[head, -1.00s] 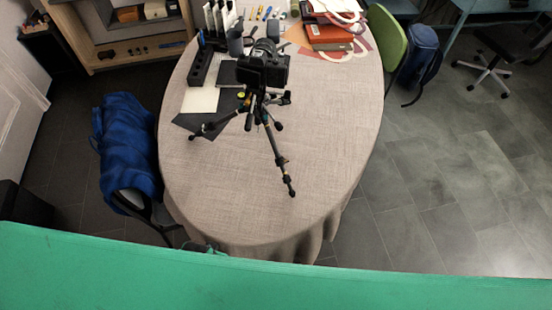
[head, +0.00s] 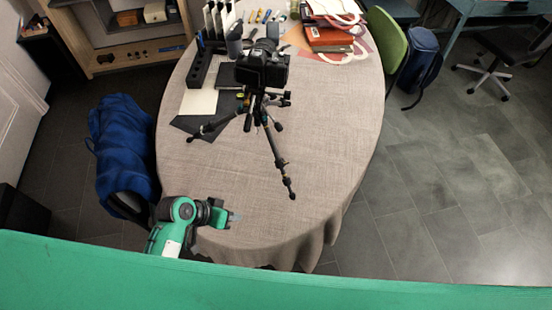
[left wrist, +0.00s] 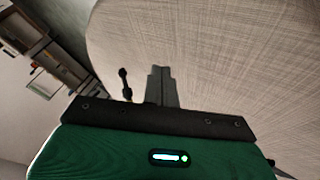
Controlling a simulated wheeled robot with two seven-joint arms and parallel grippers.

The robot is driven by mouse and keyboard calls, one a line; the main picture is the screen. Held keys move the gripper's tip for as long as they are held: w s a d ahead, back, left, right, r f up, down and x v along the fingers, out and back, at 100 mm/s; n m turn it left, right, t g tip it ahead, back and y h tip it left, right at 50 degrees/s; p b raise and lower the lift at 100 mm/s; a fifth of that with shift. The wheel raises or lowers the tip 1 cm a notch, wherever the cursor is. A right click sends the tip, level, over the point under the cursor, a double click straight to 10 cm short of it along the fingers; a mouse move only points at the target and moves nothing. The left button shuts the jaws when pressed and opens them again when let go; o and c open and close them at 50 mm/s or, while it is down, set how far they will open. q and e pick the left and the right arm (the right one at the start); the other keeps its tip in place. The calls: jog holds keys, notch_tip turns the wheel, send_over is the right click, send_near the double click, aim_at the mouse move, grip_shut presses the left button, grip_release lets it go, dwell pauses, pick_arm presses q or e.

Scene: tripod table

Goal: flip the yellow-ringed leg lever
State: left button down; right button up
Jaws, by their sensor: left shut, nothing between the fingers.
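A black tripod (head: 263,112) with a camera (head: 262,66) on top stands on the oval table with its legs spread. Its longest visible leg (head: 281,165) reaches toward the table's front. Dark clamps and a faint yellowish band show on this leg, but they are too small to tell the lever's position. My left gripper (head: 232,217) is shut and empty, over the table's front left edge, to the left of and nearer than that leg's foot, apart from it. In the left wrist view its fingers (left wrist: 160,84) are together; a dark knobbed part (left wrist: 125,84) shows beside them. My right gripper is not in view.
The table (head: 330,170) has a beige cloth, bare at its front and right. Black and white sheets, a black holder (head: 197,82) and red books (head: 330,38) lie toward the back. A chair with a blue cloth (head: 125,150) stands at the left.

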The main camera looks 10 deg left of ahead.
pick_arm(q)
jog(key=w+d+r+t+h, duration=0.1)
jog(key=w+d+r+h, duration=0.1)
jog(key=w+r+h, duration=0.4)
jog(key=m+t+h, duration=0.1)
send_near(284, 162)
notch_tip(284, 162, up, 2)
jog(key=s+a, duration=0.1)
jog(key=a, duration=0.1)
jog(key=shift+a+r, duration=0.1)
jog(key=shift+r, duration=0.1)
jog(key=p+x, duration=0.3)
jog(key=x, duration=0.7)
